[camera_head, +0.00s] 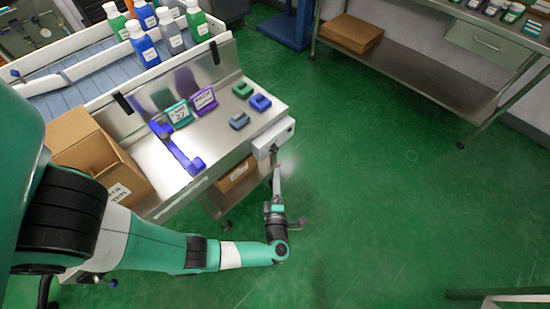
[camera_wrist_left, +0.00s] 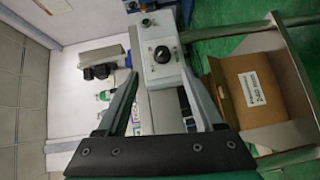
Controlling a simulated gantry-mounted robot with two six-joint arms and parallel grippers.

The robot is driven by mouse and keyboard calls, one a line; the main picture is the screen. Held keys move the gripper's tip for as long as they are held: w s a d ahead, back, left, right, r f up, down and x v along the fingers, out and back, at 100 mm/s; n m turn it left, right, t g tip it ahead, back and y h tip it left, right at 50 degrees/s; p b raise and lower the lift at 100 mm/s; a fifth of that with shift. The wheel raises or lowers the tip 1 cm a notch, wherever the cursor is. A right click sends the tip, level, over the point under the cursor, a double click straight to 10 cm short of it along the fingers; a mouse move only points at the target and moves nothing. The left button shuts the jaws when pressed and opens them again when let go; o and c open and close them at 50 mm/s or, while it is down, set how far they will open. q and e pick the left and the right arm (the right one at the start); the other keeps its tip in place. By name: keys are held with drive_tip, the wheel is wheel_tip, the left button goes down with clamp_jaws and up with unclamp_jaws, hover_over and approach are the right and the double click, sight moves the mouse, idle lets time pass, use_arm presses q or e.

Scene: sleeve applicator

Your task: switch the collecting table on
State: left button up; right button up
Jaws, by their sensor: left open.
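The knob's setting is too small to read. My left gripper (camera_head: 275,152) is just in front of the box. In the wrist view its open, empty fingers (camera_wrist_left: 160,76) lie on either side of the knob's line, apart from it. My right gripper is not in view.
Small blocks (camera_head: 243,89), label signs (camera_head: 204,98) and a blue bracket (camera_head: 180,150) sit on the table. An open cardboard box (camera_head: 92,150) is at its left. Another carton (camera_wrist_left: 245,90) lies on a lower shelf. Bottles (camera_head: 145,45) stand on the conveyor.

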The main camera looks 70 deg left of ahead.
sight(275, 152)
use_arm(q)
drive_tip(key=b+x, duration=0.1)
drive_tip(key=x, duration=0.2)
drive_tip(key=b+x, duration=0.1)
drive_tip(key=x, duration=0.3)
drive_tip(key=b+x, duration=0.1)
drive_tip(key=x, duration=0.2)
drive_tip(key=shift+s+a+f, duration=0.1)
drive_tip(key=shift+a+f, duration=0.25)
drive_tip(key=shift+a+r, duration=0.1)
drive_tip(key=shift+a, duration=0.45)
drive_tip(key=shift+c, duration=0.3)
clamp_jaws()
